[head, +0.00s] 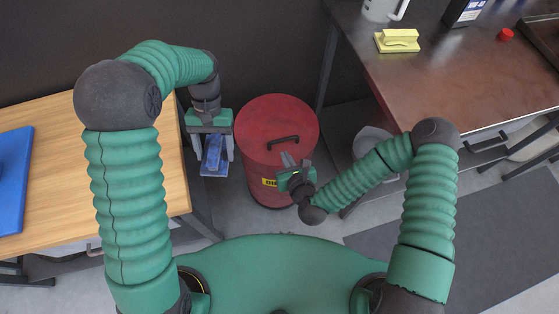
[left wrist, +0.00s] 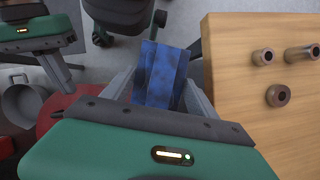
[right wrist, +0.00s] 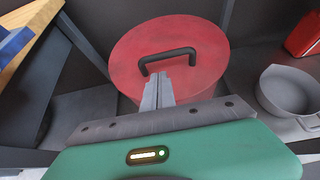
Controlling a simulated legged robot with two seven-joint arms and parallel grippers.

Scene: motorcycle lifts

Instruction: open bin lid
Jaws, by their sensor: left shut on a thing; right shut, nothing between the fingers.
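A red round bin (head: 258,170) stands on the floor in the middle of the head view. Its red lid (head: 270,112) sits on top and has a black handle (head: 282,142). The lid (right wrist: 190,45) and handle (right wrist: 166,60) also show in the right wrist view. My right gripper (head: 288,160) is shut and empty, its fingertips (right wrist: 163,78) by the handle; I cannot tell whether they touch it. My left gripper (head: 210,165) is shut on a blue object (head: 213,155), left of the bin. The blue object (left wrist: 160,73) shows between its fingers in the left wrist view.
A wooden table (head: 60,130) with a blue item (head: 12,180) stands on the left. A brown workbench (head: 460,75) on the right bears a yellow block (head: 397,40) and a red cap (head: 505,34). A grey pot (right wrist: 285,90) is right of the bin.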

